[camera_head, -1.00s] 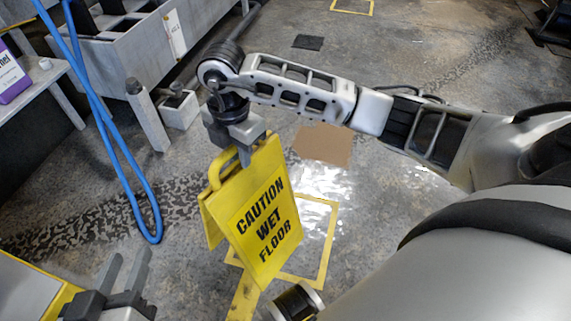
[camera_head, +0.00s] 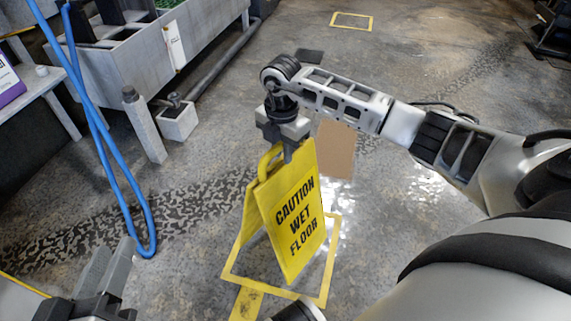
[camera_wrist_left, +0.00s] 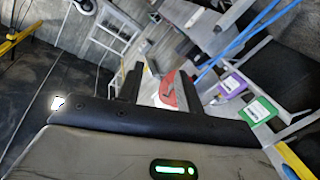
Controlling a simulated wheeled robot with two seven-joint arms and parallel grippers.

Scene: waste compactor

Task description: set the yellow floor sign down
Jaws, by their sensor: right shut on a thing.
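The yellow floor sign (camera_head: 295,215) reads "CAUTION WET FLOOR" and stands upright in A-frame shape, its two panels spread. My right gripper (camera_head: 287,150) is shut on the sign's top edge beside its handle. In the head view the sign is over a yellow taped square (camera_head: 228,277) on the floor; I cannot tell whether its feet touch the floor. My left gripper (camera_head: 112,275) is at the lower left, away from the sign, its fingers apart with nothing between them. Its fingers also show in the left wrist view (camera_wrist_left: 153,85).
A blue hose (camera_head: 112,165) hangs at the left, near a grey post (camera_head: 145,125) and a small white block (camera_head: 178,119). A brown cardboard piece (camera_head: 335,148) lies behind the sign, near a shiny wet patch (camera_head: 333,235). A grey bench (camera_head: 40,85) stands at the left.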

